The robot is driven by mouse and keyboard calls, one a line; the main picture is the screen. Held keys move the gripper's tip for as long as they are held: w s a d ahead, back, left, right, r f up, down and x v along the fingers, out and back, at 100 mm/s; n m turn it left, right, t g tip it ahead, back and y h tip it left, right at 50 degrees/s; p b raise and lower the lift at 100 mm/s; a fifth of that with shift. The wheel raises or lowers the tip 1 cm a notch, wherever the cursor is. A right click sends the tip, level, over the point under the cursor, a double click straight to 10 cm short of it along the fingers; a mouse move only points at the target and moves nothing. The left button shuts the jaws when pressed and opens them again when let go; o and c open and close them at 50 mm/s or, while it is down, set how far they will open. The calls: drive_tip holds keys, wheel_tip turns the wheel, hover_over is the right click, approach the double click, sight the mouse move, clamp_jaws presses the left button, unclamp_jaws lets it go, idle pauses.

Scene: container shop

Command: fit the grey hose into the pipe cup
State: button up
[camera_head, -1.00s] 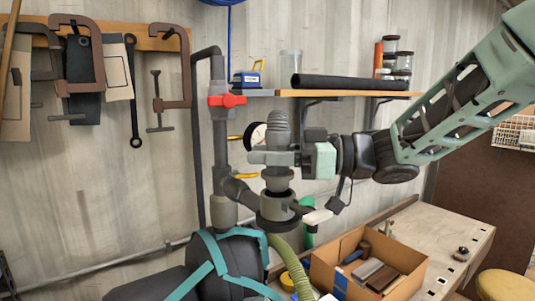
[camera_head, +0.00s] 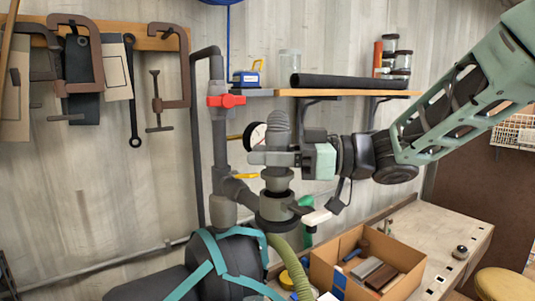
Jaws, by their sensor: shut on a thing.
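The grey hose (camera_head: 278,122), ribbed at its upper end, stands roughly upright in the middle of the head view. My gripper (camera_head: 268,158) reaches in from the right and is shut around the hose below the ribs. The lower, flared part of the hose (camera_head: 277,179) shows under the fingers. The dark pipe cup (camera_head: 277,217) is directly below it, on the pipework. The hose's lower end meets the cup's mouth in this view; I cannot tell how deep it sits. The cup's inside is hidden.
A grey pipe with a red valve handle (camera_head: 226,101) rises just left of the hose, with a gauge (camera_head: 256,137) behind. A shelf (camera_head: 345,93) is on the wall. A cardboard box (camera_head: 337,277) stands on the bench (camera_head: 455,240). A green hose (camera_head: 290,262) hangs below.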

drive_tip(key=shift+f+b, duration=0.8)
drive_tip(key=shift+f, duration=0.6)
idle(1.3)
drive_tip(key=o, duration=1.2)
drive_tip(key=d+b, duration=0.2)
drive_tip(key=d, duration=0.3)
drive_tip(key=s+d+b, duration=0.1)
drive_tip(key=d, duration=0.5)
drive_tip(key=s+d+b, duration=0.1)
drive_tip(key=d+b, duration=0.1)
drive_tip(key=d, duration=0.4)
drive_tip(key=shift+d+b, duration=0.15)
drive_tip(key=shift+b, duration=0.2)
drive_tip(key=shift+w, duration=0.1)
